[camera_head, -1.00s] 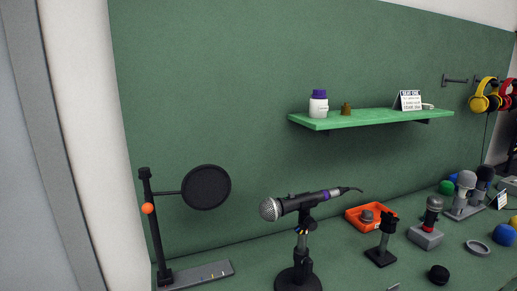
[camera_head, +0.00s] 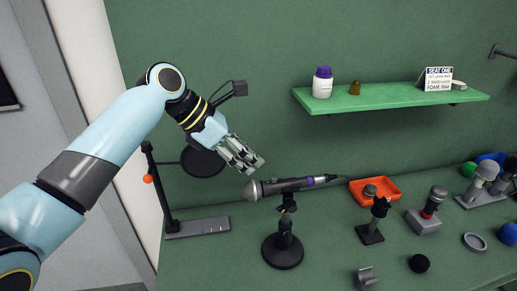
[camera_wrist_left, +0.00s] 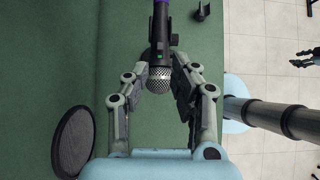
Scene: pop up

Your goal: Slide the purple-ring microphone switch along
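The purple-ring microphone (camera_head: 290,186) lies nearly level in a clip on a black round-based stand (camera_head: 283,250). Its silver mesh head points left and its purple ring is toward the cable end. My left gripper (camera_head: 251,164) is just up and left of the mesh head in the head view. In the left wrist view the left gripper (camera_wrist_left: 160,82) is open, with the mesh head of the microphone (camera_wrist_left: 160,75) between or just below its fingertips; contact cannot be told. My right gripper is not in the head view.
A round pop filter (camera_head: 203,160) on a black stand is behind my left gripper. A green shelf (camera_head: 395,100) hangs above.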

